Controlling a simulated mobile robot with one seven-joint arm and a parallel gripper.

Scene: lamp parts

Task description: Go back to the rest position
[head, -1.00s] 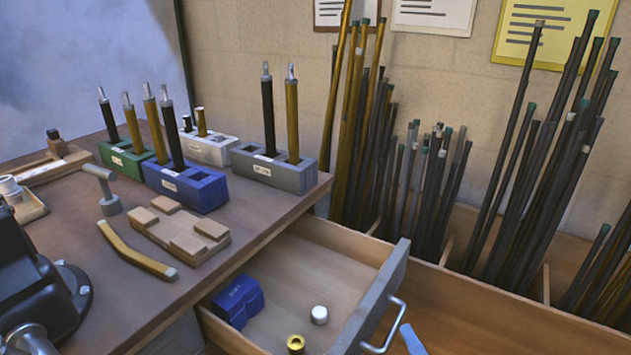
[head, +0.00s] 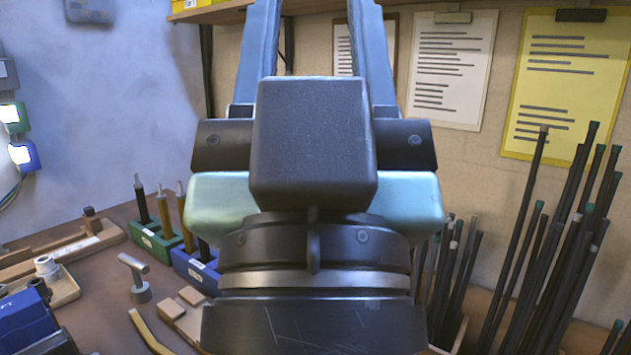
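My gripper (head: 316,20) fills the middle of the head view, pointing up and away from the camera. Its dark body and pale green housing are close to the lens. Two blue-grey fingers rise from it and stand well apart, with the wall and a paper showing between them. The fingertips are cut off by the top edge. I see nothing between the visible parts of the fingers. The gripper hides the grey block, the open drawer and part of the rods.
On the bench at lower left are a green block (head: 157,246) with rods, a partly hidden blue block (head: 192,270), a grey T-shaped part (head: 136,278) and a bent brass tube (head: 148,333). Dark rods (head: 560,230) stand at right. A shelf (head: 228,12) runs above.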

